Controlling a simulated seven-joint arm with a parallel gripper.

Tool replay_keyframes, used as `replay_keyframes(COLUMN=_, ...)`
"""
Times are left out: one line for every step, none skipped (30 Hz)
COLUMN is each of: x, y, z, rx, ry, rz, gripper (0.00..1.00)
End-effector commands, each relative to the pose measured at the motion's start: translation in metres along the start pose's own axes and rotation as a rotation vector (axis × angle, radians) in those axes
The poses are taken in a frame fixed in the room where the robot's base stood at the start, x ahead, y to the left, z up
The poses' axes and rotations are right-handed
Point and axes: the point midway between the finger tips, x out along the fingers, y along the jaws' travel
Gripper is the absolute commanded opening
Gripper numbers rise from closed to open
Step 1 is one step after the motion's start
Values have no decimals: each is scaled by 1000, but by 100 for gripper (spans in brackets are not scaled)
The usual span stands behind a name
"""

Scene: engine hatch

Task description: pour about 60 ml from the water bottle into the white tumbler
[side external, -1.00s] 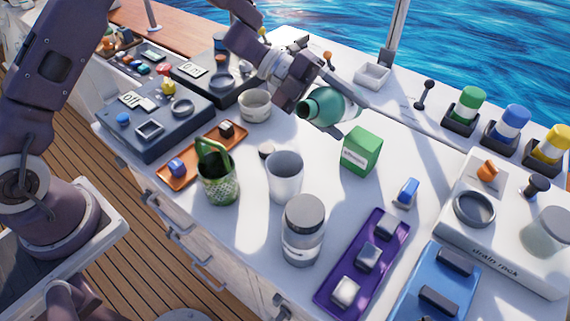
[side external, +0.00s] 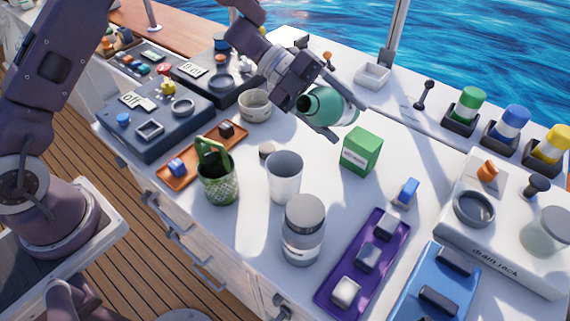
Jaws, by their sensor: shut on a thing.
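The water bottle (side external: 338,107) is a translucent green bottle held tilted on its side in the air, its round open mouth turned toward the lower left. My gripper (side external: 322,116) is shut around the bottle, above the counter and behind the white tumbler. The white tumbler (side external: 285,179) stands upright on the white counter, below and left of the bottle mouth and apart from it. No stream of water is visible. The level inside the tumbler cannot be made out.
A green box (side external: 361,152) stands right of the tumbler, and a grey-lidded jar (side external: 303,230) in front of it. A green basket (side external: 216,178) is to its left. A small dark-topped cap (side external: 267,150) and a pale bowl (side external: 255,105) lie behind. A purple tray (side external: 327,292) is at the front right.

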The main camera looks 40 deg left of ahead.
Motion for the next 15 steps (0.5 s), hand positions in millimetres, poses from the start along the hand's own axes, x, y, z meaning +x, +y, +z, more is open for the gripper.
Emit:
replay_keyframes(x=0, y=1, z=-3, rx=-47, ry=15, rz=23, gripper=5)
replay_keyframes(x=-2, y=2, z=-7, rx=-85, ry=27, rz=40, gripper=5)
replay_keyframes(x=-3, y=3, z=-11, rx=-139, ry=43, rz=62, gripper=5)
replay_keyframes(x=-4, y=3, z=-14, rx=-178, ry=54, rz=80, gripper=5)
replay_keyframes(x=-5, y=4, z=-16, rx=-218, ry=67, rz=97, gripper=5)
replay_keyframes(x=-5, y=5, z=-18, rx=-273, ry=83, rz=120, gripper=5)
replay_keyframes(x=-6, y=5, z=-19, rx=-313, ry=94, rz=138, gripper=5)
replay_keyframes(x=-6, y=5, z=-18, rx=-351, ry=105, rz=153, gripper=5)
replay_keyframes(x=-6, y=4, z=-18, rx=-403, ry=121, rz=176, gripper=5)
replay_keyframes(x=-6, y=4, z=-18, rx=-443, ry=134, rz=193, gripper=5)
replay_keyframes(x=-6, y=4, z=-18, rx=-484, ry=147, rz=210, gripper=5)
replay_keyframes(x=-6, y=5, z=-18, rx=-539, ry=163, rz=233, gripper=5)
replay_keyframes(x=-6, y=5, z=-18, rx=-578, ry=175, rz=249, gripper=5)
replay_keyframes(x=-6, y=5, z=-18, rx=-616, ry=188, rz=264, gripper=5)
replay_keyframes(x=-6, y=5, z=-19, rx=-664, ry=203, rz=284, gripper=5)
